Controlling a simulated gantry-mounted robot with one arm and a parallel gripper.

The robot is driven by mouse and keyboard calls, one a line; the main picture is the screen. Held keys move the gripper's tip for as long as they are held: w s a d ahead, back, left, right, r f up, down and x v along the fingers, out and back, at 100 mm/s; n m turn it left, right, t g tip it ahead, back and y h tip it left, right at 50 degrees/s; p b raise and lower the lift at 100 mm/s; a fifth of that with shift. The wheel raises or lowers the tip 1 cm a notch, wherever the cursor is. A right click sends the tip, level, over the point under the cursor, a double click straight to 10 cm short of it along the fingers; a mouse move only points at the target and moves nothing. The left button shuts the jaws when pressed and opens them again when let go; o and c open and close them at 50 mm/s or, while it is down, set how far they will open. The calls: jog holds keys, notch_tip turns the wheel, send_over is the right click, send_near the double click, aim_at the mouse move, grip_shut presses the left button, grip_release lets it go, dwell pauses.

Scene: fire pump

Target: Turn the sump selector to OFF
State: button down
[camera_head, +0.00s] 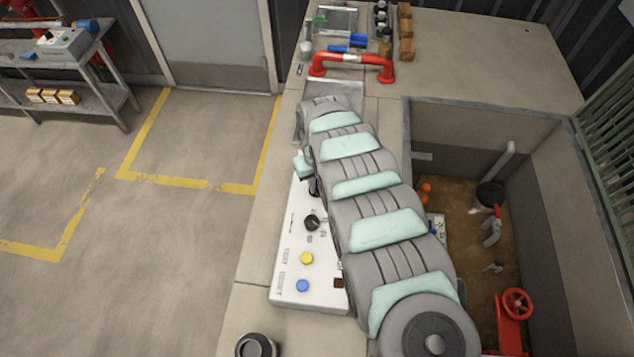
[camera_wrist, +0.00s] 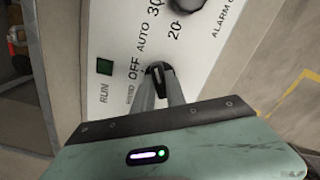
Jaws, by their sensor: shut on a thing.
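The sump selector is a small black knob (camera_wrist: 158,72) on a white panel, seen in the wrist view beside the printed OFF and AUTO labels. My gripper (camera_wrist: 162,84) has its two fingers closed around the knob. The fingers hide part of the knob, and I cannot tell clearly which label its pointer faces. In the head view my arm covers much of the white control panel (camera_head: 293,255). My gripper (camera_head: 313,188) is partly visible at the panel's far end, with the selector mostly hidden.
The panel also carries another black knob (camera_head: 312,222), a yellow button (camera_head: 307,258) and a blue button (camera_head: 302,285). An open pit (camera_head: 470,235) is to the right.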

jog(key=shift+n, duration=0.3)
jog(key=shift+r+n+p, duration=0.1)
jog(key=shift+n+p, duration=0.5)
jog(key=shift+n, duration=0.2)
jog(key=n+p, duration=0.1)
jog(key=n, duration=0.2)
jog(key=shift+n, duration=0.3)
jog(key=n, duration=0.5)
jog(key=shift+n+p, duration=0.4)
jog(key=c, duration=1.4)
grip_release()
jog(key=shift+o, duration=0.2)
